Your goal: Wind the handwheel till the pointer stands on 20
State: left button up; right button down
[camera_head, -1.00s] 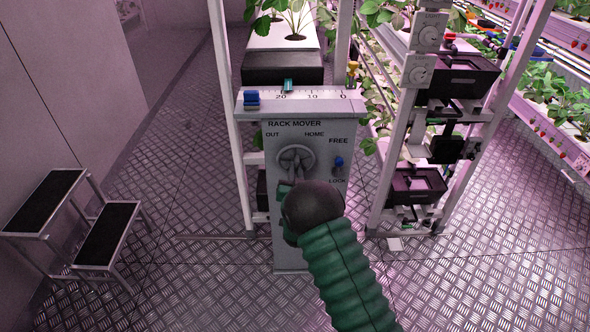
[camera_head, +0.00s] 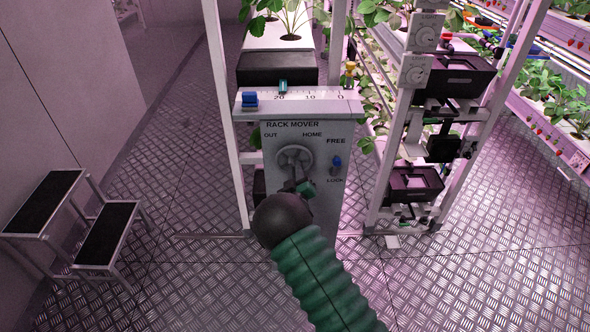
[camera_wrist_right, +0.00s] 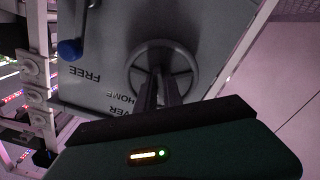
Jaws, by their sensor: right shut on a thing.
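The grey handwheel (camera_head: 295,149) is on the front of the rack mover cabinet (camera_head: 322,215), below the words OUT and HOME. My right gripper (camera_head: 298,174) is shut on the handwheel, with its fingers across the lower part. The right wrist view shows the wheel (camera_wrist_right: 197,76) with both fingers (camera_wrist_right: 158,88) reaching to it. The teal pointer (camera_head: 283,86) stands at the scale (camera_head: 325,94) on top, very close to 20, seemingly slightly on its 10 side. My left gripper is not in view.
A black step stool (camera_head: 108,233) stands left. Rack posts flank the cabinet.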

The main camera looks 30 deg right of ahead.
jog(key=shift+s+f+n, duration=0.15)
jog(key=shift+f+n, duration=0.25)
jog(key=shift+n, duration=0.1)
jog(key=c, duration=1.5)
grip_release()
jog(key=shift+r, duration=0.2)
